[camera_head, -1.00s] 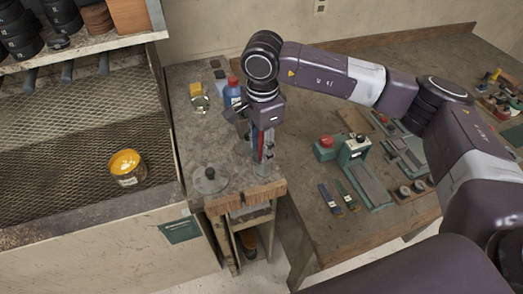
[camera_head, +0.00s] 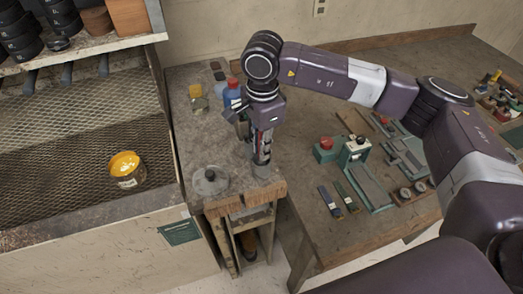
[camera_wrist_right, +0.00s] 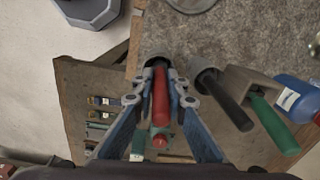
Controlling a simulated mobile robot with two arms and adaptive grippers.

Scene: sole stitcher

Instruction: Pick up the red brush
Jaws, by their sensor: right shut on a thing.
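The red brush (camera_wrist_right: 161,98) shows in the right wrist view with its red handle between my right gripper's fingers. My right gripper (camera_wrist_right: 159,82) is shut on that handle. In the head view my right gripper (camera_head: 262,150) points down over the narrow bench near its front edge, and the brush is mostly hidden by the fingers. I cannot tell whether the brush touches the bench. My left gripper is not in view.
A black-handled tool (camera_wrist_right: 232,104) and a green-handled brush (camera_wrist_right: 273,124) lie close beside the red brush. A blue bottle (camera_head: 232,92) and a yellow-lidded jar (camera_head: 198,101) stand behind. A glass dish with a knob (camera_head: 210,180) is left of the gripper.

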